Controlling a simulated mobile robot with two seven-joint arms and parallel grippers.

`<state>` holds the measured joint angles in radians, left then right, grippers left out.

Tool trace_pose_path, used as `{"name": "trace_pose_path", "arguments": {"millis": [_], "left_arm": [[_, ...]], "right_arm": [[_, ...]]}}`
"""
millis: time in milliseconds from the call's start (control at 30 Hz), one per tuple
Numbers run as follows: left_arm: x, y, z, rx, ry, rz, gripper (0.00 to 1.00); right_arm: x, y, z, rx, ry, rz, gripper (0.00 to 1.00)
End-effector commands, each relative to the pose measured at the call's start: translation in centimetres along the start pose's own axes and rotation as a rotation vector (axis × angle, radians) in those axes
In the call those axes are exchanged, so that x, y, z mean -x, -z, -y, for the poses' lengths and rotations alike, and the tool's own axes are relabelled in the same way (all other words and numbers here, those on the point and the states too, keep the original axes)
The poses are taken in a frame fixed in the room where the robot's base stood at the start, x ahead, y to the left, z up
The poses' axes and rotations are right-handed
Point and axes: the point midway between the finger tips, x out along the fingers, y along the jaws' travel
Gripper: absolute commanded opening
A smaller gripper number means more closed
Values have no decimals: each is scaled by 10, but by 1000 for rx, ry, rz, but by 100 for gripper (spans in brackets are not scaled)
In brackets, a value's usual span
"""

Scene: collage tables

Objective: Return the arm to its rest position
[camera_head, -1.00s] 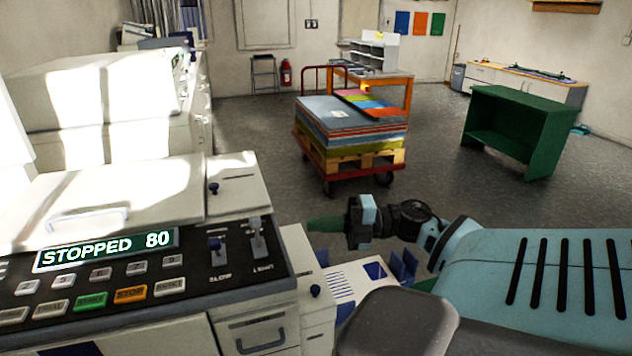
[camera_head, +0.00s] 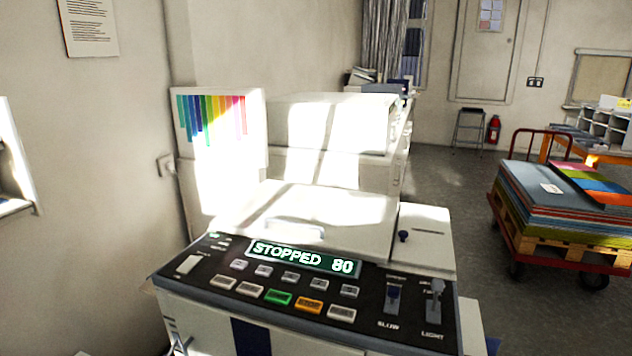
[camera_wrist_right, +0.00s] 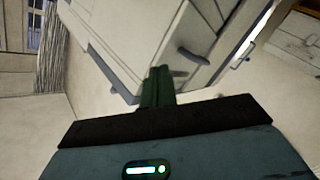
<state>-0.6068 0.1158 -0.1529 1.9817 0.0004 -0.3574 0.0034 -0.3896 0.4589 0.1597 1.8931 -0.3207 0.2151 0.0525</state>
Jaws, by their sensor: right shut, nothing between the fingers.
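In the right wrist view the dark green fingers of my right gripper (camera_wrist_right: 157,86) are together, with nothing visible between them. A pale cabinet-like machine body (camera_wrist_right: 150,40) with a dark handle lies beyond the fingertips. Whether they touch it cannot be told. Neither of my arms shows in the head view. The printing machine (camera_head: 310,215) stands in the middle of the head view, and its display (camera_head: 304,258) reads "STOPPED 80". My left gripper is not in view.
A red-framed cart (camera_head: 560,256) with a pallet of stacked coloured sheets stands at the right. A stool (camera_head: 468,128) and a fire extinguisher (camera_head: 493,130) are by the back wall. Grey floor (camera_head: 455,180) is open between machine and cart. A wall is close at left.

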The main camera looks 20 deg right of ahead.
Motion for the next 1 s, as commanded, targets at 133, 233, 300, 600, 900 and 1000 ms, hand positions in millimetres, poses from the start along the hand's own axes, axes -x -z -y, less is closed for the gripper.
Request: {"name": "trace_pose_path", "arguments": {"millis": [133,233,300,600,900,1000], "left_arm": [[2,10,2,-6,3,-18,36],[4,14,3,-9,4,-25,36],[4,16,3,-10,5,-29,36],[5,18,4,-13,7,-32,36],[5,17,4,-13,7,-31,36],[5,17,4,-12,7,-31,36]], "right_arm": [[34,-9,92,-285,61,234,0],[58,-5,149,-443,120,370,0],[73,2,183,-532,162,448,0],[106,26,250,-710,268,603,0],[107,26,251,-713,271,607,0],[107,25,250,-709,270,606,0]]}}
